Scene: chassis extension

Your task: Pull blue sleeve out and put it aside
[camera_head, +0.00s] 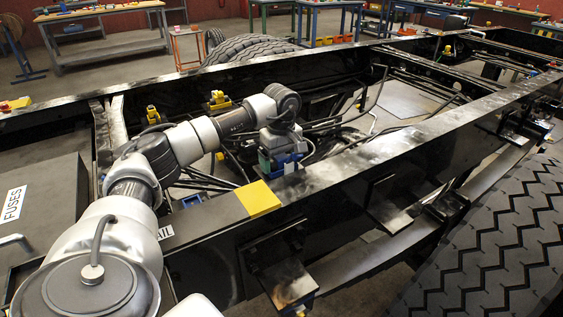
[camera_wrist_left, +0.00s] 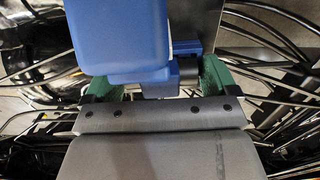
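My left gripper (camera_head: 272,160) reaches down inside the black frame, by the near rail. A blue part (camera_head: 291,163), which looks like the blue sleeve, is beside its fingers, half hidden by gripper and rail. In the left wrist view, the green fingers of my left gripper (camera_wrist_left: 160,82) stand wide apart. The blue sleeve (camera_wrist_left: 125,38) fills the upper middle, with a smaller blue block and a grey cylinder between the fingers. A gap shows on the left side of the block, so the fingers look open around it. My right gripper is out of view.
Dark cables and hoses (camera_wrist_left: 265,50) surround the gripper. A fuses box (camera_head: 40,205) is at left and a large tyre (camera_head: 500,245) at lower right.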

